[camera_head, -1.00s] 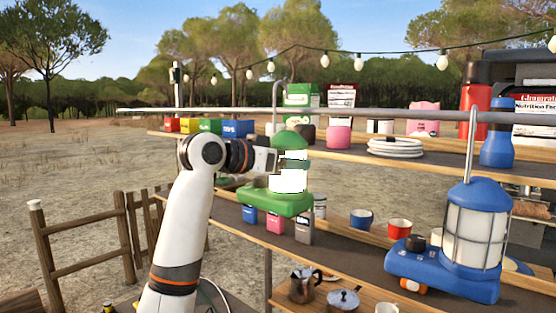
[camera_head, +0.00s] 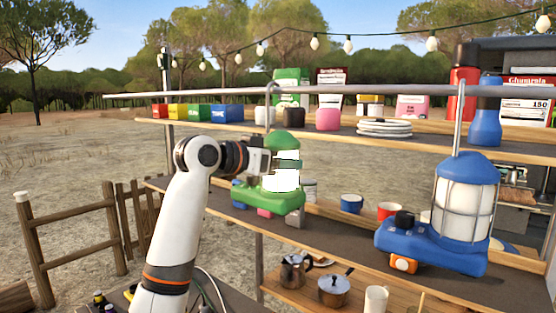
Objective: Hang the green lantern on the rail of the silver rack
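The green lantern (camera_head: 268,199) with its white lamp section is upright below the silver rail (camera_head: 345,90), in the middle of the head view. Its thin grey hook (camera_head: 270,103) rises to the rail, and the bend shows just above the rail's top edge. I cannot tell for certain whether the hook bears on the rail. My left gripper (camera_head: 277,161) is shut on the green lantern's body from the left; its fingertips are partly hidden. My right gripper is not in view.
A blue lantern (camera_head: 435,252) hangs from the same rail at the right. Shelves behind hold coloured boxes (camera_head: 227,112), white plates (camera_head: 385,127), a blue mug (camera_head: 352,203) and a red mug (camera_head: 388,211). Pots (camera_head: 335,290) stand lower. A wooden fence (camera_head: 75,250) is at the left.

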